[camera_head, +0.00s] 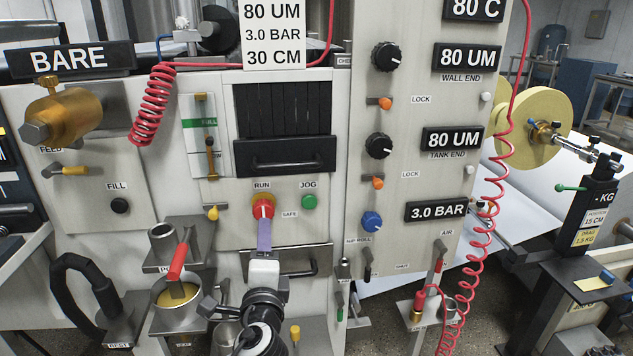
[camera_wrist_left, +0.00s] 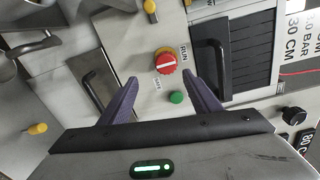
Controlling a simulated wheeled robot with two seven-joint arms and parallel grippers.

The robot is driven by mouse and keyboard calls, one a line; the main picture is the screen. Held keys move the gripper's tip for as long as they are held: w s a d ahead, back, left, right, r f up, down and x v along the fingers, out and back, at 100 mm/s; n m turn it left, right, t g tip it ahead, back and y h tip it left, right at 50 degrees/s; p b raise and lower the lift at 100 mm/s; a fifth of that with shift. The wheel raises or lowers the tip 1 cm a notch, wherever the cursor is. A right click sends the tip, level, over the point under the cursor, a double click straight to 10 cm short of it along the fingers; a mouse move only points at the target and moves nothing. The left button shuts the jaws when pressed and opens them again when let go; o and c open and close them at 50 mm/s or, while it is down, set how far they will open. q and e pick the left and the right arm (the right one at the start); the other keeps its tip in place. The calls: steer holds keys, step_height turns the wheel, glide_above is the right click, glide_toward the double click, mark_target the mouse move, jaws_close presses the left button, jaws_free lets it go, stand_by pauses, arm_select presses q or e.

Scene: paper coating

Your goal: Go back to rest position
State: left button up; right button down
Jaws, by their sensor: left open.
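My left gripper (camera_head: 264,222) reaches up from the bottom of the head view, its purple fingers just below the red RUN/SAFE knob (camera_head: 262,206). In the left wrist view its fingers (camera_wrist_left: 160,76) are spread apart with nothing between them. The red knob (camera_wrist_left: 165,61) shows just beyond the fingertips, and the green JOG button (camera_wrist_left: 177,97) shows between the fingers, on the panel behind. Whether a fingertip touches the knob cannot be told. My right gripper is in neither view.
A drawer handle (camera_head: 285,262) lies behind my left gripper. A pot with a red-handled tool (camera_head: 177,258) and a black curved handle (camera_head: 75,285) stand at lower left. A red coiled hose (camera_head: 480,235) hangs at right, near a cream roll (camera_head: 540,120).

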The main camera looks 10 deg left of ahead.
arm_select(q)
steer(key=s+d+f+n+g+h, duration=0.1)
steer(key=s+f+n+g+h, duration=0.1)
steer(key=s+f, duration=0.6)
steer(key=s+d+f+n+g+h, duration=0.1)
steer(key=s+f+n+g+h, duration=0.2)
steer(key=f, duration=0.8)
steer(key=s+f+n+g+h, duration=0.1)
steer(key=s+f+n, duration=0.3)
steer(key=s, duration=0.7)
steer(key=s+f+n+g+h, duration=0.1)
steer(key=s+f+n, duration=0.4)
steer(key=s, duration=0.6)
steer(key=shift+s+d+f+g, duration=0.25)
steer(key=shift+d+f+g, duration=0.15)
steer(key=shift+f+g, duration=0.4)
steer(key=shift+f, duration=0.1)
